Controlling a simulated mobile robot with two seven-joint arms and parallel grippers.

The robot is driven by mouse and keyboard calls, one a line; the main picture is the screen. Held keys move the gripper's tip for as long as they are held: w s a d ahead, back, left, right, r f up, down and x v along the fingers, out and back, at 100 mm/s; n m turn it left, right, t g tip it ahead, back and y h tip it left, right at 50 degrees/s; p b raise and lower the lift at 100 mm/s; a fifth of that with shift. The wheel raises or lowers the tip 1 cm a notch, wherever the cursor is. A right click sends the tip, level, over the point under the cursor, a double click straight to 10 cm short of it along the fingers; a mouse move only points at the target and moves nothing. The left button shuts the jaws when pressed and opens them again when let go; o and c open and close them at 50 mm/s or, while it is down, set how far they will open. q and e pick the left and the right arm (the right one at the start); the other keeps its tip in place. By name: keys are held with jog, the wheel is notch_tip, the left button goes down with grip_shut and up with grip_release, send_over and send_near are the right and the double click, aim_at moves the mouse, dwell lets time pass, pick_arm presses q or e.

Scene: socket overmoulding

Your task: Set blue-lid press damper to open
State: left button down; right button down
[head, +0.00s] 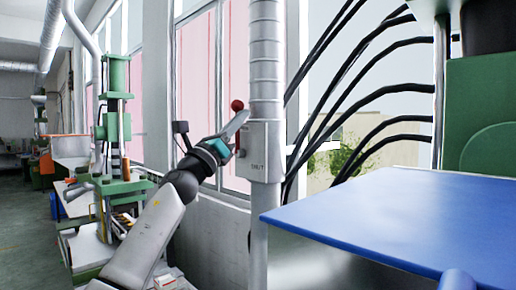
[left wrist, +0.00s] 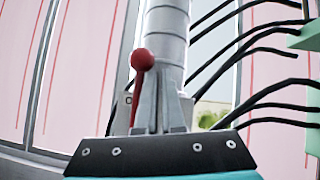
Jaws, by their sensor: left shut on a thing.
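The damper lever has a red ball knob (head: 237,105) and stands at the left side of a light grey box (head: 263,150) on a vertical grey duct (head: 264,60). My left gripper (head: 236,126) reaches this lever from the lower left and is shut on it. In the left wrist view the red knob (left wrist: 142,60) stands above and left of the closed fingers (left wrist: 166,100), with the duct behind. The fingers hide part of the lever and box. The blue lid (head: 400,220) fills the lower right of the head view. My right gripper is out of view.
Several black hoses (head: 385,95) run from the duct area to the green press (head: 485,110) at right. Windows and a low wall lie behind the duct. Another green press (head: 115,130) stands at left, beside open floor (head: 25,225).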

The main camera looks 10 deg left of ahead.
pick_arm(q)
jog(key=shift+s+r, duration=0.35)
jog(key=shift+r, duration=0.45)
jog(key=w+f+b+v, duration=0.1)
jog(key=b+v, duration=0.2)
jog(key=v, duration=1.2)
jog(key=shift+s+f, duration=0.25)
jog(key=shift+f, duration=0.15)
